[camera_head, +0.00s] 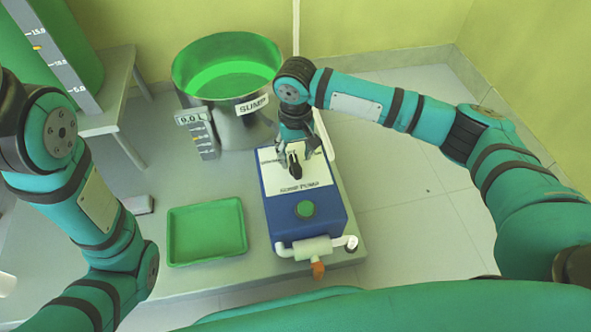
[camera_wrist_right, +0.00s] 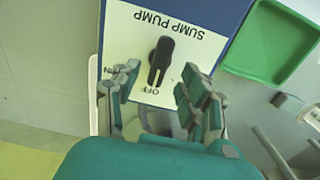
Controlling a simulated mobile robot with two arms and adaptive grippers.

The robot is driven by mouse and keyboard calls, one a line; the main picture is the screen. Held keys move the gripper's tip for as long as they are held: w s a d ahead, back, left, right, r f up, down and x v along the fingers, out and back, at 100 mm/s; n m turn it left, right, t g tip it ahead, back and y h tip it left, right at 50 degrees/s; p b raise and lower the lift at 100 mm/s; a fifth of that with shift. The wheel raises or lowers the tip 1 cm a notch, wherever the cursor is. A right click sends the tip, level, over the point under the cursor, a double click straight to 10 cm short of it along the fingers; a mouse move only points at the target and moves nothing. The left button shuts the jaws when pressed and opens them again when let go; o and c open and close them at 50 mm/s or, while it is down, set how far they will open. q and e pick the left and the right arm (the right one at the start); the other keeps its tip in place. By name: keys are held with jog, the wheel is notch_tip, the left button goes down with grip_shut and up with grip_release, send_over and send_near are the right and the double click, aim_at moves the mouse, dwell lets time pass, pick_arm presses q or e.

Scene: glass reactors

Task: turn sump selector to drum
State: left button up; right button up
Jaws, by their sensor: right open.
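The blue sump pump box (camera_head: 283,218) stands on the grey platform. Its white top panel (camera_wrist_right: 125,35) reads "SUMP PUMP" and carries a black pointer knob (camera_wrist_right: 160,60), also visible in the head view (camera_head: 294,166). An "OFF" mark is beside the knob's near end; another label at the left is partly covered by a finger. My right gripper (camera_wrist_right: 158,92) is open above the panel, its fingers on either side of the knob's near end, apart from it. No selector marked "drum" is readable. My left gripper is out of view.
A steel sump vessel (camera_head: 236,132) with green liquid stands behind the pump, by a level gauge reading 0.0 L (camera_head: 196,118). A white pipe fitting (camera_head: 306,248) with an orange part (camera_head: 318,269) is at the pump's front. A green tray (camera_head: 207,232) lies left.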

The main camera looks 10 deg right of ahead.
aim_at(295, 164)
notch_tip(295, 164, down, 4)
jog(key=shift+f+b, duration=0.1)
jog(key=shift+b, duration=0.85)
jog(key=shift+c, duration=0.4)
grip_shut()
